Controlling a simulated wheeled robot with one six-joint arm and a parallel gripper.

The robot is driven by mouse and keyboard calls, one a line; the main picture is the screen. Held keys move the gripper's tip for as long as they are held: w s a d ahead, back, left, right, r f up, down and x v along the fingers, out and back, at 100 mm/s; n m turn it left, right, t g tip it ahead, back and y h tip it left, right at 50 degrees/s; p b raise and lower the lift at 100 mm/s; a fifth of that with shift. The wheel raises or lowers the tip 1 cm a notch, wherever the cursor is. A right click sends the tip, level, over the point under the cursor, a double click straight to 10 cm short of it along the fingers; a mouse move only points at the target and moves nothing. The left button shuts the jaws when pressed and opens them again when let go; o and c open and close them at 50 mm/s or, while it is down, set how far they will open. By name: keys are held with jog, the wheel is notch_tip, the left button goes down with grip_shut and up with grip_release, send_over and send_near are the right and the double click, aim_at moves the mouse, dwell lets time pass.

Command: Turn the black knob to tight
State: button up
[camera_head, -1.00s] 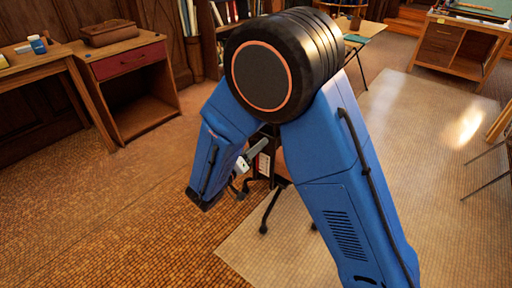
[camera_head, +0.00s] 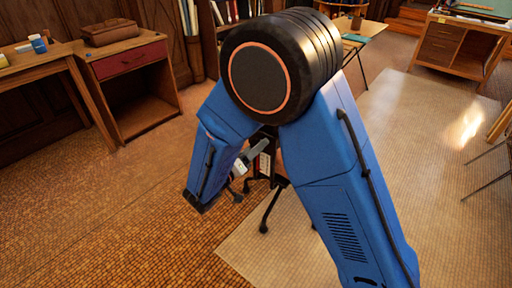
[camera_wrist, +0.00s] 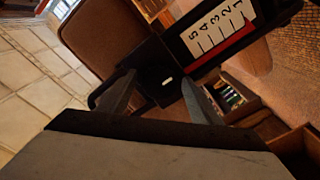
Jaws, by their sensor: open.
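The black knob (camera_wrist: 166,72) shows in the wrist view as a dark block with a small white mark on its face. Beside it is a white scale plate (camera_wrist: 217,30) numbered 1 to 5, with a red strip along its edge. My gripper (camera_wrist: 159,79) is open, its two grey fingers pointing at the knob, one toward each side of it in the picture. I cannot tell whether either finger touches it.
A brown padded surface (camera_wrist: 115,35) lies close beside the knob. An open drawer with small items (camera_wrist: 232,97) is below right. In the head view, a dark wheeled stand base (camera_head: 268,205) is behind my arm, a wooden cabinet (camera_head: 130,85) at left. Floor at lower left is clear.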

jog(key=v, duration=1.6)
jog(key=shift+s+a, duration=0.1)
jog(key=d+r+m+g, duration=0.15)
jog(key=d+g, duration=0.25)
jog(key=d, duration=0.5)
jog(key=d+r+g, duration=0.3)
jog(key=d, duration=0.5)
jog(key=d+r+m+g, duration=0.15)
jog(key=d+g, duration=0.25)
jog(key=d, duration=0.5)
jog(key=s+d+r+y, duration=0.3)
jog(key=s+d+y, duration=0.2)
jog(key=s+d, duration=0.2)
jog(key=s+d+r+n+t+y, duration=0.1)
jog(key=s+d+r+y, duration=0.1)
jog(key=s+d+y, duration=0.3)
jog(key=shift+s+d+r, duration=0.35)
jog(key=shift+s+d, duration=0.65)
jog(key=shift+s, duration=0.8)
